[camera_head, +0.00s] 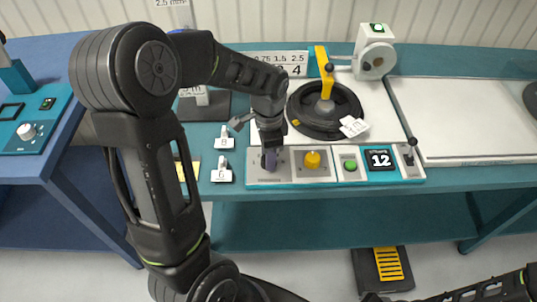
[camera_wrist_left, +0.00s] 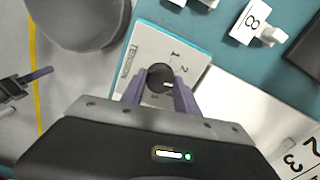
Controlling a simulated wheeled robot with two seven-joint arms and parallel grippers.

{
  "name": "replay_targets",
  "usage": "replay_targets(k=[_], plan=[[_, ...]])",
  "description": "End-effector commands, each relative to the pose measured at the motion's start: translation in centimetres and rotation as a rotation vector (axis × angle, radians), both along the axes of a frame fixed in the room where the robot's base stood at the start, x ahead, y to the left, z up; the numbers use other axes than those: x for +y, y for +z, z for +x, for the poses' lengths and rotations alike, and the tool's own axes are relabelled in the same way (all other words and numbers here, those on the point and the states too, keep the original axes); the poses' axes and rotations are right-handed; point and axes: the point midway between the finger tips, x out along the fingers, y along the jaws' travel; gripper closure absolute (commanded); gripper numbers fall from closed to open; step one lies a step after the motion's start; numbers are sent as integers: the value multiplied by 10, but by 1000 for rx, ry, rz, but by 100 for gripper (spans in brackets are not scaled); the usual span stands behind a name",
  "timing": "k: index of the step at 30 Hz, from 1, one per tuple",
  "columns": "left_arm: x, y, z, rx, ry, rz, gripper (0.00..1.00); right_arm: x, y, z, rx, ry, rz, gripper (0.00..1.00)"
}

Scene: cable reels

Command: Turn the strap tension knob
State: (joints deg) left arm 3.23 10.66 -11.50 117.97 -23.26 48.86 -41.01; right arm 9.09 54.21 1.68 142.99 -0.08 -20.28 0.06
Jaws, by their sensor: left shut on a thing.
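The strap tension knob (camera_wrist_left: 161,78) is a small dark round knob on a pale plate (camera_wrist_left: 160,50) marked with numerals, seen in the left wrist view. My left gripper (camera_wrist_left: 159,88) is shut on it, one purple finger on each side. In the head view my left gripper (camera_head: 269,160) reaches down to the left end of the control panel (camera_head: 290,178) and hides most of the knob. My right gripper (camera_wrist_left: 35,76) shows partly at the left edge of the left wrist view, away from the panel; its jaw opening is unclear.
Right of the knob are a yellow knob (camera_head: 312,159), a green button (camera_head: 350,165), a display reading 12 (camera_head: 380,159) and a lever (camera_head: 408,159). Behind stands a black reel (camera_head: 318,122) with a yellow arm (camera_head: 322,66). Number-card holders (camera_head: 222,172) stand left.

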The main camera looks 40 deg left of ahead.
Motion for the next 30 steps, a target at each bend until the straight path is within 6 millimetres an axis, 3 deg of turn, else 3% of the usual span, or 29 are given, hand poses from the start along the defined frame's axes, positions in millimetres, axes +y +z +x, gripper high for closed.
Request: replay_targets(k=[11, 25, 26, 30], plan=[[0, 1, 1, -4, -177, 0, 100, 0, 0, 0, 0, 0, 0, 100], [0, 1, 1, -4, -196, 0, 100, 0, 0, 0, 0, 0, 0, 100], [0, 1, 1, -4, -196, 0, 63, 0, 0, 0, 0, 0, 0, 100], [0, 1, 1, -4, -196, 0, 51, 0, 0, 0, 0, 0, 0, 100]])
